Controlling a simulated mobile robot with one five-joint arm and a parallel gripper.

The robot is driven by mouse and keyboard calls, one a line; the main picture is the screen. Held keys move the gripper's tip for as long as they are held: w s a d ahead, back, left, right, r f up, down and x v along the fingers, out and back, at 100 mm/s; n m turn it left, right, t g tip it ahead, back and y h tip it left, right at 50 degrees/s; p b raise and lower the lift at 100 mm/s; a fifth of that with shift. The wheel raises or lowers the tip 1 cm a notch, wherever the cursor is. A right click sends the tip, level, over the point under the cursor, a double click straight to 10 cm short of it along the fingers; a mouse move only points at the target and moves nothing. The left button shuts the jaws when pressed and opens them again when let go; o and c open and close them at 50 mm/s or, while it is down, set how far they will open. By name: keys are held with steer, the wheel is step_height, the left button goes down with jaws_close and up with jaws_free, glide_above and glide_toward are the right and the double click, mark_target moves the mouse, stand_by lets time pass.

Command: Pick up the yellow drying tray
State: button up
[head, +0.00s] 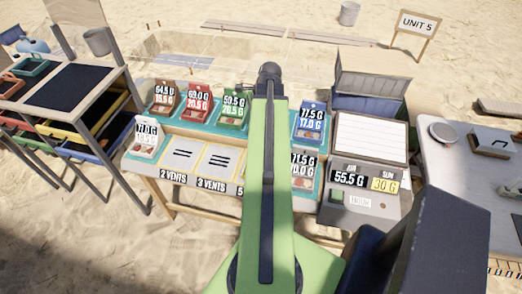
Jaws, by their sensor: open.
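The yellow drying tray (62,133) sits in the rack (131,121) at the left of the head view, under the rack's dark top. Its yellow front edge and side show, and the rack frame hides part of it. A blue tray (92,151) lies just below it and a red tray (22,122) is to its left. My green arm reaches up the middle of the view, well to the right of the rack. The fingers of my gripper do not show.
A bench with a teal shelf (177,127) holds several tagged bags and slots marked with vents. A weighing unit (378,197) stands right of my arm, with a grey table (455,190) farther right. Sand lies open between the rack and bench legs.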

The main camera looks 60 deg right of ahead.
steer(key=s+d+r+m+t+p, duration=0.15)
steer(key=s+d+r+m, duration=0.25)
steer(key=s+d+m, duration=0.45)
steer(key=w+a+f+b, duration=0.1)
steer(key=f+b, duration=0.2)
steer(key=f, duration=0.1)
steer(key=w+a+f+n+b, duration=0.1)
steer(key=f+b, duration=0.3)
steer(key=w+f+n+b, duration=0.1)
steer(key=f+b, duration=0.3)
steer(key=shift+a+n, duration=0.25)
steer(key=shift+a, duration=0.15)
steer(key=shift+w, duration=0.1)
steer(key=b+x, duration=0.5)
steer(key=shift+w+a+f, duration=0.1)
steer(key=shift+a, duration=0.1)
jaws_close()
steer(key=shift+h, duration=0.3)
